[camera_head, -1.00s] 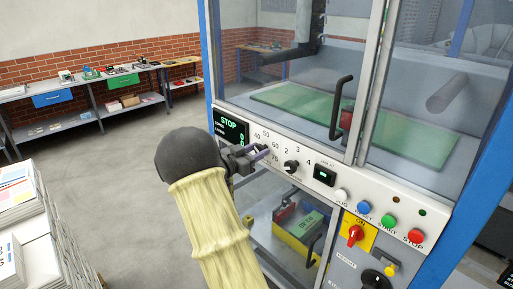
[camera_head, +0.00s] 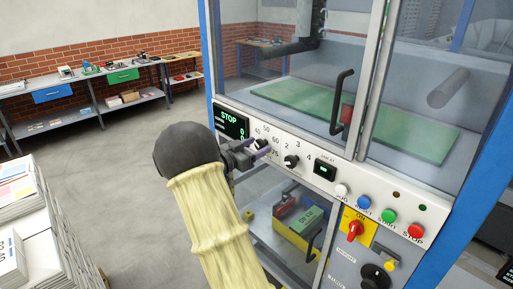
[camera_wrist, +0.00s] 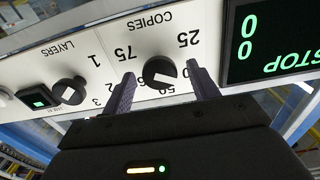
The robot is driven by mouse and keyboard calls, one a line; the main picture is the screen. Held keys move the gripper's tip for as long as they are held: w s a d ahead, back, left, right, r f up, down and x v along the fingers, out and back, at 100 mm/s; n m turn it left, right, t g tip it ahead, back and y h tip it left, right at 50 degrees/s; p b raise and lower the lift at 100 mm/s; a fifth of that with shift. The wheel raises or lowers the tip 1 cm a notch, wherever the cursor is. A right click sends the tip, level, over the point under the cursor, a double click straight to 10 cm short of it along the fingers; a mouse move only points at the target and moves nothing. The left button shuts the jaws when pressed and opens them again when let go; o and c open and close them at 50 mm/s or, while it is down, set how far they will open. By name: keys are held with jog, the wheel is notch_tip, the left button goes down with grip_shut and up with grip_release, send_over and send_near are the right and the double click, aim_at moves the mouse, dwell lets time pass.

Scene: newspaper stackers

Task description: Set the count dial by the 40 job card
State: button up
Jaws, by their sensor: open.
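The count dial, a black knob marked COPIES (camera_wrist: 159,72), sits on the white panel, ringed by numbers including 25, 50 and 75. The wrist view shows it upside down. A pale mark shows on its face; I cannot tell exactly which number it points to. My gripper (camera_wrist: 162,80) is open, with one finger on each side of the dial and visible gaps to the knob. In the head view my gripper (camera_head: 257,151) is at the panel and partly covers the dial (camera_head: 261,143). I cannot make out the 40 job card.
The LAYERS knob (camera_wrist: 70,91) is close beside the dial. The display (camera_head: 231,122) reads STOP. Coloured buttons (camera_head: 388,216) and a red switch (camera_head: 355,230) are to the right. A door handle (camera_head: 341,103) juts out above. Paper stacks (camera_head: 40,250) stand at left.

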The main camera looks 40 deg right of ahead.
jog(key=s+a+b, duration=0.1)
jog(key=a+b, duration=0.5)
jog(key=a, duration=1.1)
jog(key=shift+s, duration=0.15)
jog(key=shift+f, duration=0.1)
